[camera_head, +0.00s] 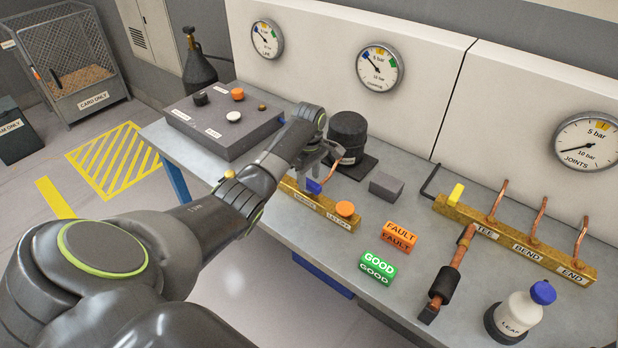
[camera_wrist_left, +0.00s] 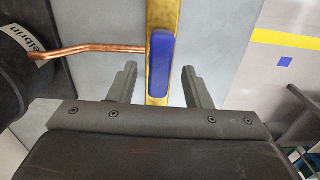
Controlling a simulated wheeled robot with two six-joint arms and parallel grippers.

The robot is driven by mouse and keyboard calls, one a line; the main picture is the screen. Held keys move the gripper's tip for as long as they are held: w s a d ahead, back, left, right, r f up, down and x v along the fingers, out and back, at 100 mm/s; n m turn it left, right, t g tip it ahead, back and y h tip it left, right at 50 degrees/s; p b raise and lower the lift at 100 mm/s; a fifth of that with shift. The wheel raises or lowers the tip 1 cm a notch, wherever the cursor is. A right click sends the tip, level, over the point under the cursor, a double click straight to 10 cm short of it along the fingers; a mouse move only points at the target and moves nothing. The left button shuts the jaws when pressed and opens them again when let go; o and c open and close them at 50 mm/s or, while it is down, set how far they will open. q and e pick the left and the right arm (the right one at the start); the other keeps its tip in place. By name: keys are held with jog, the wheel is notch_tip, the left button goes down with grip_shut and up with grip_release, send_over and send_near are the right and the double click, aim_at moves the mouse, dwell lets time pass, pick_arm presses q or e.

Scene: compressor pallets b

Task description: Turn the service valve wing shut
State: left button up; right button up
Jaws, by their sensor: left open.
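A blue wing (camera_head: 313,187) stands on a brass block (camera_head: 327,216) near the middle of the bench. In the left wrist view the blue wing (camera_wrist_left: 161,65) lies lengthwise along the brass bar (camera_wrist_left: 160,18). My left gripper (camera_head: 318,172) is over the block at the wing. In the wrist view its open fingers (camera_wrist_left: 160,88) are on either side of the bar, with clear gaps; the wing shows between and just beyond the tips. Whether they touch the wing cannot be told in the head view. My right gripper is not in view.
An orange knob (camera_head: 345,208) sits on the same block. A copper pipe (camera_wrist_left: 95,49) runs from the block to the black compressor (camera_head: 347,133). FAULT (camera_head: 399,236) and GOOD (camera_head: 378,264) blocks stand nearby. A second brass manifold (camera_head: 520,241) with copper pipes lies right.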

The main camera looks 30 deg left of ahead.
pick_arm(q)
jog(key=shift+f, duration=0.7)
grip_shut()
jog(key=shift+r+m+p, duration=0.2)
jog(key=shift+m+p, duration=1.05)
jog(key=shift+m, duration=0.05)
jog(key=m+p, duration=0.2)
jog(key=m, duration=0.1)
jog(key=shift+m, duration=0.3)
jog(key=m+p, duration=0.1)
jog(key=m, duration=0.4)
jog(key=shift+f+m+p, duration=0.1)
jog(key=shift+m+p, duration=0.2)
jog(key=shift+p, duration=0.05)
jog(key=m, duration=0.5)
jog(key=shift+w+m+p, duration=0.1)
jog(key=shift+m+p, duration=0.2)
jog(key=shift+p, duration=0.05)
jog(key=shift+m, duration=0.3)
